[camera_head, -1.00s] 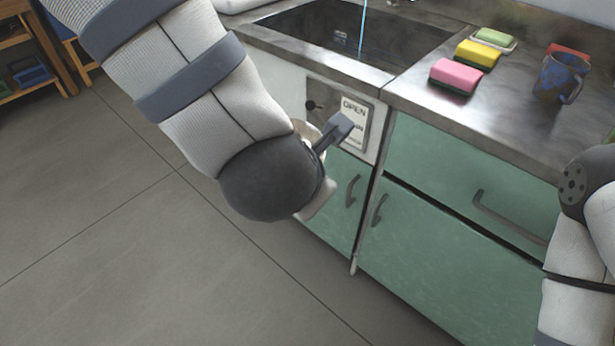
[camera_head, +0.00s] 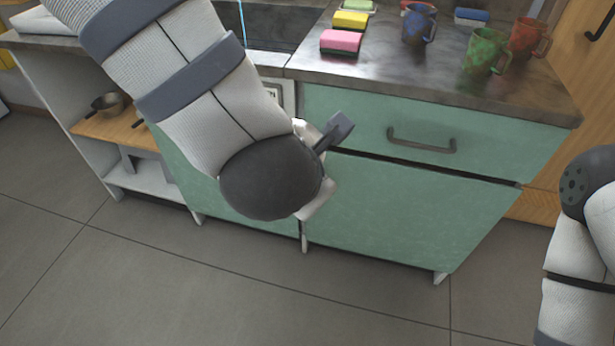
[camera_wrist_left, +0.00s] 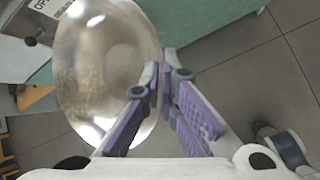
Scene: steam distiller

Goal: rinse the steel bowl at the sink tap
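The steel bowl (camera_wrist_left: 100,75) shows in the left wrist view, shiny and tilted, with brownish marks inside. My left gripper (camera_wrist_left: 162,72) has its two purple-padded fingers at the bowl's right rim and appears closed on it. In the head view my left wrist (camera_head: 275,178) hangs in front of the green cabinet and hides most of the gripper and bowl. The sink (camera_head: 275,25) is a dark basin at the top, partly behind my left arm. A thin blue water stream (camera_head: 241,18) falls into it; the tap itself is out of view. My right gripper is out of view.
Pink (camera_head: 340,42) and yellow (camera_head: 350,20) sponges lie right of the sink. Blue (camera_head: 418,25), green (camera_head: 484,52) and red (camera_head: 528,40) mugs stand farther right. A pan (camera_head: 108,103) sits on the left shelf. The floor in front is clear.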

